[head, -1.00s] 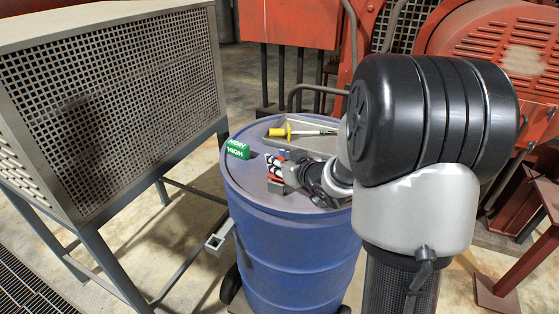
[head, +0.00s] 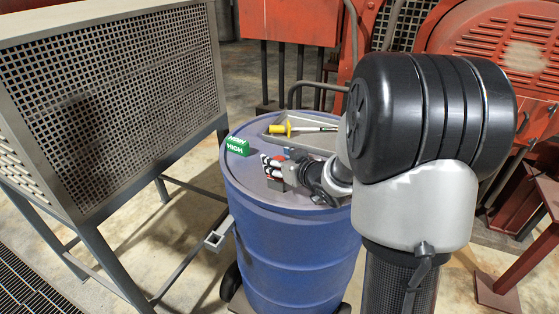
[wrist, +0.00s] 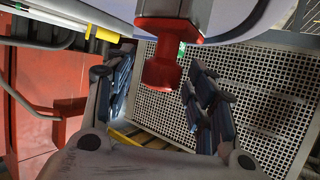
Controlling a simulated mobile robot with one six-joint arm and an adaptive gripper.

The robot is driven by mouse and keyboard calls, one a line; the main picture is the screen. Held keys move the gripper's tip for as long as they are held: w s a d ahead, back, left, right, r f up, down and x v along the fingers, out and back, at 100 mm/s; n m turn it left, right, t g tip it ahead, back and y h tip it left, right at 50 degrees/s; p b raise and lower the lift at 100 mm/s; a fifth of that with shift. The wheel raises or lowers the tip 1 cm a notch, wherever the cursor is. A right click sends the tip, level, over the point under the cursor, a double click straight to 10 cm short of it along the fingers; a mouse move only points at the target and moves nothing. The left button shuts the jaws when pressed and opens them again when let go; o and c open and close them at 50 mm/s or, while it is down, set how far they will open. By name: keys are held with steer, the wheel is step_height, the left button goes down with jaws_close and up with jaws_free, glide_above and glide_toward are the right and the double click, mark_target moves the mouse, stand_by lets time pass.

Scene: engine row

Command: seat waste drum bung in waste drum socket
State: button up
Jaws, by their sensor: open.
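The waste drum bung (wrist: 168,70) looks like a red plug with a wider end and a square part. It shows in the wrist view beside the pale drum top, between and ahead of the fingertips. My gripper (wrist: 148,85) is open, with one finger on each side of the bung and visible gaps. In the head view my gripper (head: 272,168) is low over the top of the blue waste drum (head: 290,235). A small red part (head: 277,184) shows by the fingers there. I cannot make out the socket, or whether the bung touches it.
A green box marked HIGH (head: 237,146) stands on the drum's left rim. A yellow-handled tool (head: 281,129) lies at the grey tray (head: 318,143) at the drum's back. A mesh-sided cabinet (head: 120,95) stands left. Red machinery (head: 490,50) fills the back right.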

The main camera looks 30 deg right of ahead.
steer(key=v, duration=1.2)
stand_by(0.4)
